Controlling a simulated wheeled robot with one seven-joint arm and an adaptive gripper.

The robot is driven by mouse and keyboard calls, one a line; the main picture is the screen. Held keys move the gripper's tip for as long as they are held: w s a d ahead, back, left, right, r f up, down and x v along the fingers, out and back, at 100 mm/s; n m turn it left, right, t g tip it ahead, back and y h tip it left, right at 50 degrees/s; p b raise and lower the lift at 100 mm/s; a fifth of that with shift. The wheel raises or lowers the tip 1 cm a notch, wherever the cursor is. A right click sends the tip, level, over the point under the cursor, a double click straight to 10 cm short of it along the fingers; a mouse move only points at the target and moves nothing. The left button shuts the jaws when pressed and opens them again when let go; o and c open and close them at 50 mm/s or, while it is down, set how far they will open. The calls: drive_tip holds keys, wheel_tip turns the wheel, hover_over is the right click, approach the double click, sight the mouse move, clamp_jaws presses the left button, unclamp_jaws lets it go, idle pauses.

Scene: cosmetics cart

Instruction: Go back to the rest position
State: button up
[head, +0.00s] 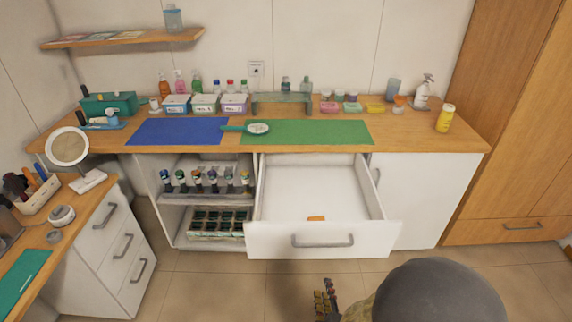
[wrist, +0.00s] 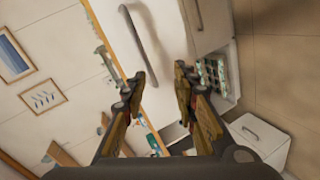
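My gripper (head: 326,302) shows low in the head view, in front of the cart and below the pulled-out drawer, with part of my arm at the bottom right. In the wrist view my gripper (wrist: 158,82) has its two fingers apart, with nothing held between them. The white drawer (head: 272,241) stands open and has a grey handle (head: 323,241). A small orange item (head: 316,218) lies inside near its front. A grey handle (wrist: 146,40) shows beyond the fingers in the tilted wrist view; my gripper looks apart from it.
The wooden counter (head: 420,143) carries a blue mat (head: 178,131), a green mat (head: 325,132), a hand mirror (head: 257,128) and several bottles and boxes. An open shelf (head: 200,199) left of the drawer holds bottles and a tray. Tiled floor (head: 200,285) in front looks clear.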

wheel_tip(320, 180, up, 13)
drive_tip(key=w+a+m+g+y, duration=0.1)
drive_tip(key=w+m+g+y, duration=0.2)
drive_tip(key=m, duration=0.5)
drive_tip(key=s+d+r+m+g+h, duration=0.1)
drive_tip(key=s+d+r+m+g, duration=0.1)
drive_tip(key=s+r, duration=0.4)
drive_tip(key=s+d+r+m+g+h, duration=0.2)
drive_tip(key=s+d+r, duration=0.5)
drive_tip(key=s, duration=0.4)
drive_tip(key=m+g, duration=0.1)
drive_tip(key=m, duration=0.1)
drive_tip(key=shift+r+m+p, duration=0.3)
drive_tip(key=shift+p, duration=0.05)
drive_tip(key=shift+a, duration=0.15)
